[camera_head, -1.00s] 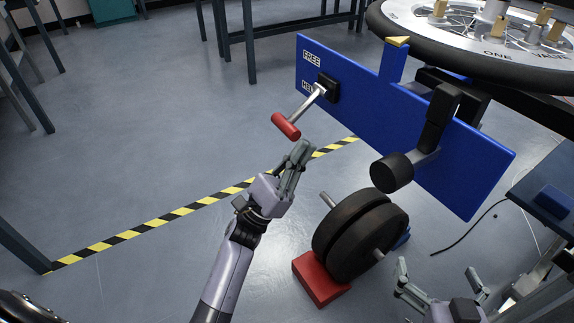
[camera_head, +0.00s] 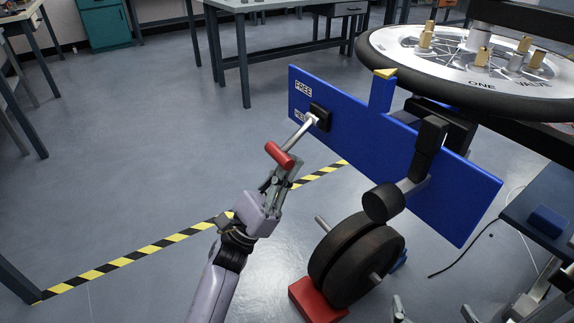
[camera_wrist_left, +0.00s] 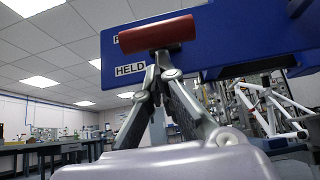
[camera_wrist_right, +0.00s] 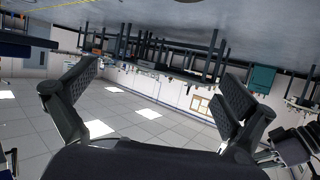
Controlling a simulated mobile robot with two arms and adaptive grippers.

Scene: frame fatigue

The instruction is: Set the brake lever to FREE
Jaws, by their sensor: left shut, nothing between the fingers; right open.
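The brake lever (camera_head: 300,133) is a metal rod with a red cylindrical grip (camera_head: 279,154). It sticks out from a black pivot block (camera_head: 319,117) on a blue panel, pointing down-left. The FREE label (camera_head: 303,88) is above the HELD label (camera_head: 299,115), which the block partly covers. My left gripper (camera_head: 276,178) is shut and empty just below the red grip. In the left wrist view its fingertips (camera_wrist_left: 159,65) meet right under the red grip (camera_wrist_left: 157,34); I cannot tell whether they touch it. My right gripper (camera_wrist_right: 155,90) is open and empty, low in the head view.
The blue panel (camera_head: 455,200) carries a black roller (camera_head: 383,203). Below stand dark weight discs (camera_head: 358,262) beside a red block (camera_head: 315,301). A large wheel (camera_head: 470,60) is above right. Yellow-black tape (camera_head: 140,258) crosses the floor. The floor left of the lever is clear.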

